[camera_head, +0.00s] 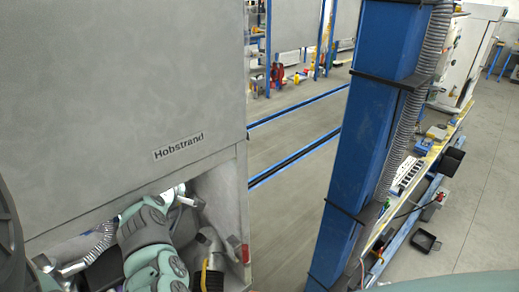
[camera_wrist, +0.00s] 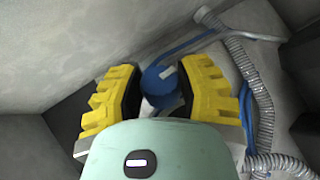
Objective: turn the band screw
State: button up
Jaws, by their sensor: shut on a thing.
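In the wrist view my gripper (camera_wrist: 160,80) has its two yellow, ridged fingers on either side of a blue round knob (camera_wrist: 155,80) with a pale tab on it. I take this knob for the band screw. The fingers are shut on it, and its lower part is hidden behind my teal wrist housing. In the head view my arm reaches into the opening low in the grey cabinet (camera_head: 120,90) marked "Hobstrand". The knob cannot be made out there.
In the wrist view a blue cable (camera_wrist: 190,44) and a grey corrugated hose (camera_wrist: 262,100) run close by on the right. Cabinet walls enclose the space. In the head view a blue post (camera_head: 365,130) stands at right, beside a low bench with tools. Floor between is clear.

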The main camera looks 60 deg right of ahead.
jog(key=o, duration=1.2)
jog(key=shift+c, duration=0.2)
jog(key=shift+a, duration=0.1)
jog(key=s+a+r, duration=0.2)
jog(key=s+a, duration=0.7)
jog(key=a, duration=0.4)
jog(key=shift+a+r, duration=0.2)
jog(key=shift+r, duration=0.2)
